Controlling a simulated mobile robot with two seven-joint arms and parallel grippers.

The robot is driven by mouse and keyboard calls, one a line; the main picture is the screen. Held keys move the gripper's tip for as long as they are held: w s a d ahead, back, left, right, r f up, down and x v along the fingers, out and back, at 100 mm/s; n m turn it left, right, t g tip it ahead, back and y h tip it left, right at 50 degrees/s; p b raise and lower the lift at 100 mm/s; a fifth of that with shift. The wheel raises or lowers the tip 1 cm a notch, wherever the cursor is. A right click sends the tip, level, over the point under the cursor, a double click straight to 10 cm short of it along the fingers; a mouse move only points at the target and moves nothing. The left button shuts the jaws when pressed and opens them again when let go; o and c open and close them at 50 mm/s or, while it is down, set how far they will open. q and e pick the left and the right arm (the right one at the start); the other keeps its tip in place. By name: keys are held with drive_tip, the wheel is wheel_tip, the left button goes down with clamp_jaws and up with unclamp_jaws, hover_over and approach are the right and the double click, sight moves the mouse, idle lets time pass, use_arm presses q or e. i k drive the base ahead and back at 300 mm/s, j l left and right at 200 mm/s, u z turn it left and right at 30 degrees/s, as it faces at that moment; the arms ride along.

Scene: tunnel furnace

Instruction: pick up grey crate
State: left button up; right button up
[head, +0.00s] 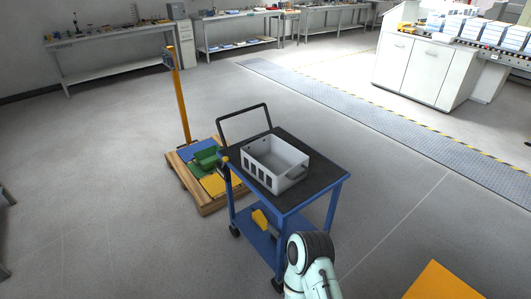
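The grey crate (268,173) is an open box with slotted sides. It sits upright on the dark top (318,172) of a blue cart, near the middle of the head view. It looks empty, though part of its floor is hidden by its near walls. A teal and black part of one of my arms shows at the bottom, just in front of the cart and apart from the crate. Neither of my grippers is in view.
The blue cart has a black handle (245,111) and a lower shelf with a yellow item (260,219). Behind it at left, a wooden pallet (212,206) holds coloured items beside an orange post (181,100). Open floor lies left and right. Benches (110,50) line the back.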

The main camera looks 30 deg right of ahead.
sight(277, 164)
drive_tip(key=i+j+z, duration=0.1)
drive_tip(key=i+z, duration=0.25)
drive_tip(key=i+j+z, duration=0.15)
drive_tip(key=i+z, duration=0.25)
drive_tip(key=i+j+z, duration=0.5)
drive_tip(key=z, duration=0.2)
drive_tip(key=i+j+z, duration=0.1)
drive_tip(key=j+z, duration=0.25)
drive_tip(key=i+j+z, duration=0.1)
drive_tip(key=z, duration=0.25)
